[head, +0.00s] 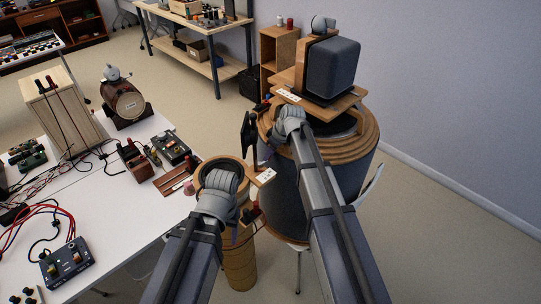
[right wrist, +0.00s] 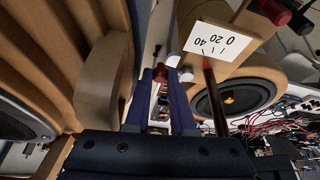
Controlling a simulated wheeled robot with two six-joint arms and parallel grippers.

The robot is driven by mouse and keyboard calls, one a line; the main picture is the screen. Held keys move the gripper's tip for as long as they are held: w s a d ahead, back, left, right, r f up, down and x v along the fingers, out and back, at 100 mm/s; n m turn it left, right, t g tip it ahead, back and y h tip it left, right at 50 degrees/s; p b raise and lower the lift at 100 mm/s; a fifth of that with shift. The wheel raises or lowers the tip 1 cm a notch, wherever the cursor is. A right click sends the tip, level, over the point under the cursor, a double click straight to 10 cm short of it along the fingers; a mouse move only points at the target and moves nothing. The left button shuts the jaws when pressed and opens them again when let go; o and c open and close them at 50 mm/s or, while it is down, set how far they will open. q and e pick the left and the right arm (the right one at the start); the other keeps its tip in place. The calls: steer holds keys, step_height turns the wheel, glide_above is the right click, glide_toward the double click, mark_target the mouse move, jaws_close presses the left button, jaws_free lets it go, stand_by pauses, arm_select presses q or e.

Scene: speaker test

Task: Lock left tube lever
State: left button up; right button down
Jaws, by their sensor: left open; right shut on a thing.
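The left tube (head: 238,266) is a wooden cylinder with a ringed top, standing beside the white table. A white scale card (head: 266,176) is at its upper right; a card marked 0, 20, 40 shows in the right wrist view (right wrist: 215,42), with a thin red-brown lever (right wrist: 209,85) beside it. My left gripper (head: 219,186) is over the tube top and open; its fingertips are hidden.
A dark speaker (head: 333,68) stands on a wooden board on the drum. The white table (head: 128,222) at left holds wiring, a control box (head: 66,262) and a wooden cabinet (head: 62,115). A workbench (head: 195,35) stands behind. Floor at right is clear.

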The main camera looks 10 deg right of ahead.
steer(key=shift+w+a+n+g, duration=0.15)
steer(key=shift+w+n+g, duration=0.2)
steer(key=shift+n, duration=0.55)
steer(key=shift+y, duration=0.3)
steer(key=c, duration=0.8)
jaws_free()
steer(key=shift+o, duration=0.2)
steer(key=shift+w, duration=0.1)
